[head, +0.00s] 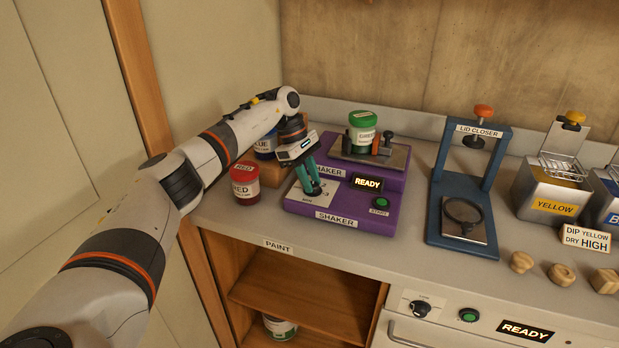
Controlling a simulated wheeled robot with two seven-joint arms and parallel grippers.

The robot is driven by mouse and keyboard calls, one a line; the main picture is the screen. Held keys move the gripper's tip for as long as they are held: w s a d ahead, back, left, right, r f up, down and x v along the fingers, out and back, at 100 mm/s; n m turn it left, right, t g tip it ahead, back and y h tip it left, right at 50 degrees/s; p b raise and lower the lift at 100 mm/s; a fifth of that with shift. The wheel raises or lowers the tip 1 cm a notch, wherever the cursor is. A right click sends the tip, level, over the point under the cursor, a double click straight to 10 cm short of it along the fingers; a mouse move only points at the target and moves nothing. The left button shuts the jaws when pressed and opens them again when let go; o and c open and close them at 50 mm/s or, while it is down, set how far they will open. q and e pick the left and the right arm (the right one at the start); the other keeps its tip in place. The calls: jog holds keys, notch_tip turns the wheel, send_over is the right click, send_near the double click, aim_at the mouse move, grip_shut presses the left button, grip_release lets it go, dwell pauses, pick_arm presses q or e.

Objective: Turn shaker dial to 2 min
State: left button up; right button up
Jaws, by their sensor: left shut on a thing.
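The purple shaker (348,217) stands on the counter left of centre. Its dial plate (327,201) is pale; a "2" and a "3" show at its right, and "MIN" below. My left gripper (314,190) comes down over the plate from the left, with teal fingers shut on the dial. The fingers hide the dial and its pointer, so I cannot tell its setting. A green-lidded jar (362,134) stands clamped on top of the shaker. The shaker display (367,183) reads "READY", above a green start button (381,202). My right gripper is not in view.
A red jar (245,184) and a blue jar (264,147) stand left of the shaker. A blue lid closer (467,190) stands to the right. Yellow (552,196) and blue dip tanks are at far right, with wooden pieces in front.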

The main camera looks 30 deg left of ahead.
pick_arm(q)
jog(key=m, duration=0.1)
jog(key=m+g, duration=0.1)
jog(key=m, duration=0.1)
jog(key=shift+w+m, duration=0.2)
jog(key=shift+m, duration=0.1)
jog(key=shift+w+d+m+g+y+b, duration=0.1)
jog(key=shift+m+g+y+b, duration=0.25)
jog(key=shift+m, duration=0.65)
jog(key=shift+m+g+y+b, duration=0.15)
jog(key=shift+m+g+b, duration=0.35)
jog(key=shift+m, duration=0.8)
jog(key=shift+c, duration=0.2)
jog(key=o, duration=1)
